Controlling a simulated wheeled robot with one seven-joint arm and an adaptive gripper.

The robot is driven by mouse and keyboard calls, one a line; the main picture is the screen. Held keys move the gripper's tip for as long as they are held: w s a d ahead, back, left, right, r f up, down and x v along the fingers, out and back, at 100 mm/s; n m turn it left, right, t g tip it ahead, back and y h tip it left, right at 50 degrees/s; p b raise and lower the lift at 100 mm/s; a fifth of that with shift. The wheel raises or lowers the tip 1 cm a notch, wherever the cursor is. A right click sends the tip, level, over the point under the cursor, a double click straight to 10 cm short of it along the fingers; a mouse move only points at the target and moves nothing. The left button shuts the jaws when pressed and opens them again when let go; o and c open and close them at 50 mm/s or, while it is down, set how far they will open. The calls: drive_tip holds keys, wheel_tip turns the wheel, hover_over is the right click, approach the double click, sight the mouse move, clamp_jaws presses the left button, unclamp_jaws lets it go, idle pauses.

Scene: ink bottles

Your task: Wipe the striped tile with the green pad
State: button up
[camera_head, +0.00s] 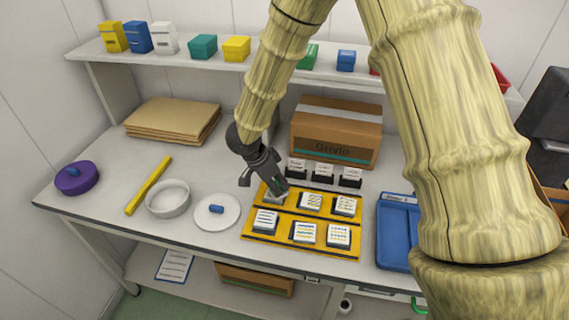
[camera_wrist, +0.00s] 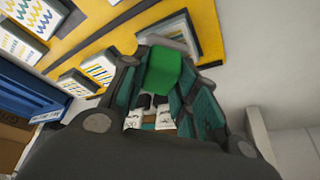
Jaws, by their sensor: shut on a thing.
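My gripper (camera_head: 276,188) points down over the back-left tile of the yellow tray (camera_head: 250,235). In the wrist view my gripper (camera_wrist: 163,72) is shut on the green pad (camera_wrist: 162,70), a small green block between the fingertips. The back-left tile (camera_wrist: 178,30) shows partly behind the pad; its face is mostly hidden, and I cannot tell whether the pad touches it. The other tiles bear fine patterns. The front-middle tile (camera_head: 304,233) has blue and yellow lines, but I cannot tell for certain which tile is the striped one.
Behind the tray stand small white-and-black holders (camera_head: 322,173) and a cardboard box (camera_head: 337,135). A blue tray (camera_head: 393,240) lies to the right.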

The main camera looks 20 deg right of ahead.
drive_tip(key=shift+s+d+r, duration=0.1)
drive_tip(key=shift+s+d, duration=0.25)
drive_tip(key=shift+s+d+r+p, duration=0.2)
drive_tip(key=shift+s+p, duration=0.05)
drive_tip(key=shift+p, duration=0.25)
wheel_tip(320, 180, up, 2)
drive_tip(key=shift+w+a+r+p, duration=0.1)
drive_tip(key=shift+r+p, duration=0.05)
drive_tip(key=shift+p, duration=0.65)
drive_tip(key=r+p, duration=0.2)
drive_tip(key=p, duration=0.1)
drive_tip(key=shift+d+r, duration=0.2)
drive_tip(key=shift+r, duration=0.2)
wheel_tip(320, 180, up, 3)
drive_tip(key=p, duration=0.3)
drive_tip(key=shift+f, duration=0.2)
drive_tip(key=shift+a+r+p, duration=0.1)
drive_tip(key=shift+r+p, duration=0.15)
drive_tip(key=shift+p, duration=1.1)
drive_tip(key=shift+p, duration=1.25)
drive_tip(key=shift+f+p, duration=0.1)
drive_tip(key=shift+p, duration=0.75)
